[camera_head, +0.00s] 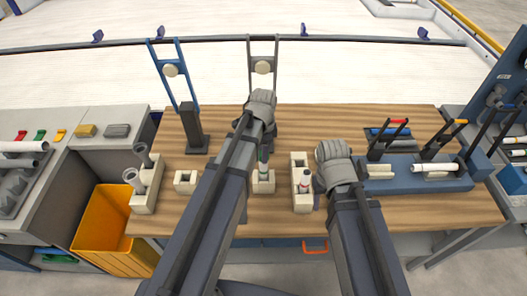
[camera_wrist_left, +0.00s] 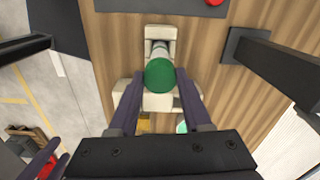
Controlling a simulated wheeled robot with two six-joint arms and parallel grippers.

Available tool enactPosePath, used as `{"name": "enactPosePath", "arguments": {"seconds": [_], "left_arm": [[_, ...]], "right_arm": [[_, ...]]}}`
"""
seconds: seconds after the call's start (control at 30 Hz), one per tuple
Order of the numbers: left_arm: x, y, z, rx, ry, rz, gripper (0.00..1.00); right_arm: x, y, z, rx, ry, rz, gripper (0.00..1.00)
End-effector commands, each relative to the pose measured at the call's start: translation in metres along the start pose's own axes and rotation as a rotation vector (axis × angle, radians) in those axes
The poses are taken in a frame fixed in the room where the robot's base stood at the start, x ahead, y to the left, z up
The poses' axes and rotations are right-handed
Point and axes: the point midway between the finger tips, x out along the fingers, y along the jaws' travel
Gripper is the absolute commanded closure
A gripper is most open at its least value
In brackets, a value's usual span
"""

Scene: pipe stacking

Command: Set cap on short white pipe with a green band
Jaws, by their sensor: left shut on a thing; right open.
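A round green cap (camera_wrist_left: 160,75) sits between the two dark fingers of my left gripper (camera_wrist_left: 158,92), which is shut on it. In the head view the left gripper (camera_head: 263,156) is above a cream holder (camera_head: 263,187) at the middle of the table. A short white pipe (camera_head: 263,174) stands upright in that holder; its band is too small or hidden to tell. In the wrist view the cap covers what is right beneath it, so I cannot tell whether it touches the pipe. My right gripper (camera_head: 317,190) is open, low beside another cream holder (camera_head: 303,203).
A blue rack (camera_head: 400,185) is right. An orange bin (camera_head: 103,225) stands beside the table.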

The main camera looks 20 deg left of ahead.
Motion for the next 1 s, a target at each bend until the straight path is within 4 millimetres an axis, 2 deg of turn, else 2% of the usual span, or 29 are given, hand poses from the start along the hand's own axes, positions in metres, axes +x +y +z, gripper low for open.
{"name": "enactPosePath", "arguments": {"seconds": [1.0], "left_arm": [[0.010, 0.000, 0.000, 0.000, 0.000, 0.000, 1.00]], "right_arm": [[0.010, -0.001, -0.001, 0.000, 0.000, 0.000, 0.50]]}}
